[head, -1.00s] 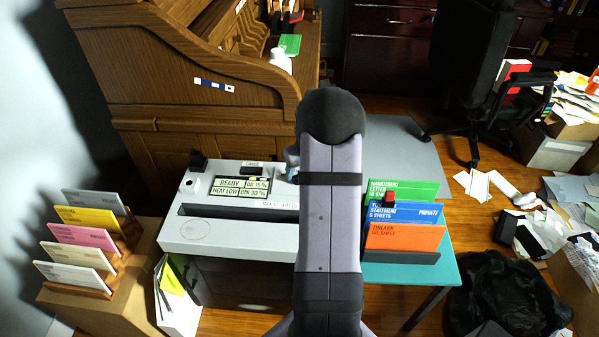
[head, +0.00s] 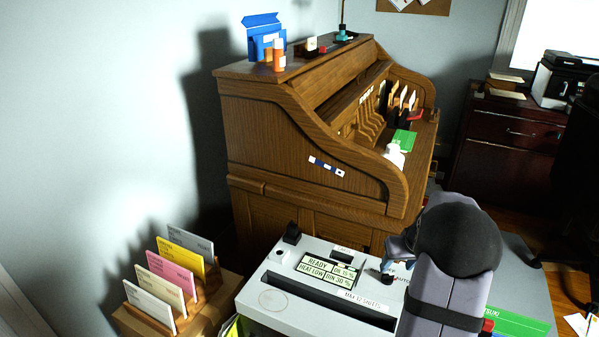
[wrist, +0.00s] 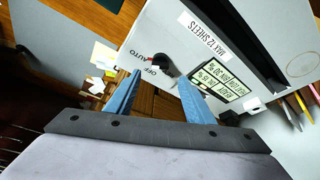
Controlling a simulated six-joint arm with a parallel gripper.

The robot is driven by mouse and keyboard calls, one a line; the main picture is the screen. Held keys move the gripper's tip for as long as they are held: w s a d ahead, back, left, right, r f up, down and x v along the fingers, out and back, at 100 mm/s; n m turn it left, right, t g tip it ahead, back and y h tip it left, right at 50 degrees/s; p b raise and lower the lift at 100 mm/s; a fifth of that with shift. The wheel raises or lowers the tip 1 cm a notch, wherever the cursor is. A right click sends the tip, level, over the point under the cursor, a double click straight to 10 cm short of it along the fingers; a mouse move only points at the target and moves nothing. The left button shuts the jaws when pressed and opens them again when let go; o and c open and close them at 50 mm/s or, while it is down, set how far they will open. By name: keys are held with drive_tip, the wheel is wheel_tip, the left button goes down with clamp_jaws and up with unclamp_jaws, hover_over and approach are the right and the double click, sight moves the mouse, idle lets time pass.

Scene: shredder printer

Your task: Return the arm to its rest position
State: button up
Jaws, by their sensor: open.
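My gripper (head: 398,252) is over the right part of the grey shredder (head: 262,318) in the head view, partly hidden by my own arm. In the wrist view my gripper (wrist: 160,76) has its two blue fingers spread apart with nothing held. A dark knob (wrist: 158,64) with a reddish part shows between and beyond the fingertips, beside the OFF and AUTO labels. I cannot tell whether the fingers touch it. The shredder's display (head: 328,270) reads READY, HEAT LOW and BIN 30 %.
A rack of coloured folders (head: 172,268) stands left of the shredder. A wooden roll-top desk (head: 300,150) stands behind it, with a blue box (head: 265,40) and an orange bottle (head: 279,55) on top. A green folder (head: 515,324) shows right of my arm.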

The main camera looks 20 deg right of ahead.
drive_tip(key=s+a+f+m+g, duration=0.1)
drive_tip(key=s+a+f, duration=0.1)
drive_tip(key=s, duration=0.1)
drive_tip(key=s+a+f+m+g+y, duration=0.1)
drive_tip(key=s+a+f+m, duration=0.1)
drive_tip(key=s+a, duration=0.1)
drive_tip(key=s+a+f+m+g+y, duration=0.1)
drive_tip(key=s+a+f+m, duration=0.1)
drive_tip(key=s, duration=0.3)
drive_tip(key=shift+s+a+f+g, duration=0.15)
drive_tip(key=shift+a+g, duration=0.15)
drive_tip(key=shift+a, duration=0.4)
drive_tip(key=s+a+r+n+g, duration=0.1)
drive_tip(key=s+a+r+n, duration=0.15)
drive_tip(key=s+a, duration=0.45)
drive_tip(key=s+a+r+n+g, duration=0.1)
drive_tip(key=s+a+r+n, duration=0.15)
drive_tip(key=a, duration=0.85)
drive_tip(key=w+a+r+n+t, duration=0.1)
drive_tip(key=w+a+r+n, duration=0.1)
drive_tip(key=a+n, duration=0.3)
wheel_tip(320, 180, up, 17)
drive_tip(key=m+p, duration=0.1)
drive_tip(key=p, duration=1.6)
drive_tip(key=shift+w+a+m+h, duration=0.2)
drive_tip(key=shift+a+m+h, duration=0.1)
drive_tip(key=shift+h, duration=0.1)
drive_tip(key=shift+f, duration=0.15)
